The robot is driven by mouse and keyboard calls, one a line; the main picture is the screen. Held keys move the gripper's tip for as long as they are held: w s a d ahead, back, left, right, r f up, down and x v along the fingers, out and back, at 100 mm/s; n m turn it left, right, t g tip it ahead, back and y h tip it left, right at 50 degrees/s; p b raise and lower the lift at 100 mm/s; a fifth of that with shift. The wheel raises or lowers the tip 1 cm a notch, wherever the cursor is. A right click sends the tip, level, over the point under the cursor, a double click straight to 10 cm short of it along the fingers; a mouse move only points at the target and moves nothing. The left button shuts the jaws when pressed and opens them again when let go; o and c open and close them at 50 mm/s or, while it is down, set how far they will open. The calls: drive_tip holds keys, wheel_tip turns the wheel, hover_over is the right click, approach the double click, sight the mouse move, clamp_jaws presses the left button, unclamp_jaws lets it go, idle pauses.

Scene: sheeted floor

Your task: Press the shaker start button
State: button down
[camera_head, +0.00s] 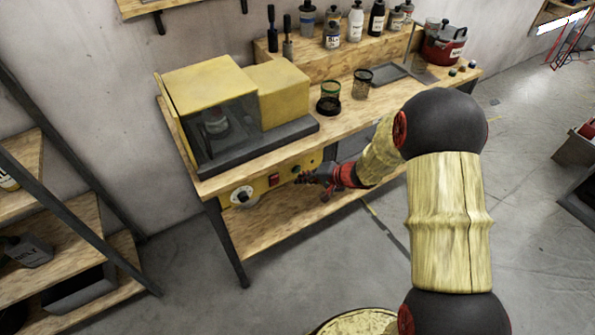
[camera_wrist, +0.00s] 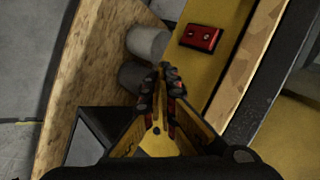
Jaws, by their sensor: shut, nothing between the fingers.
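The shaker (camera_head: 285,92) is a yellow machine with a dark see-through front cover, standing on the wooden bench. A yellow control panel (camera_head: 258,187) runs along the bench front below it, with a dial (camera_head: 241,195), a red control (camera_head: 274,180) and a small green button (camera_head: 295,169). My gripper (camera_head: 303,178) is shut and empty, in front of the panel just below the green button; contact cannot be told. In the wrist view the red control (camera_wrist: 201,37) lies beyond and right of my fingertips (camera_wrist: 168,76). The green button is not visible in that view.
Two small cups (camera_head: 328,97) (camera_head: 361,83) and a tray (camera_head: 388,76) stand on the bench right of the shaker. Bottles (camera_head: 355,22) and a red pot (camera_head: 443,44) are behind. A lower wooden shelf (camera_head: 285,208) lies under the panel. Shelving (camera_head: 60,220) stands left.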

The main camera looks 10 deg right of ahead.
drive_tip(key=shift+w+a+r+p, duration=0.1)
drive_tip(key=shift+w+p, duration=0.2)
drive_tip(key=shift+p, duration=0.45)
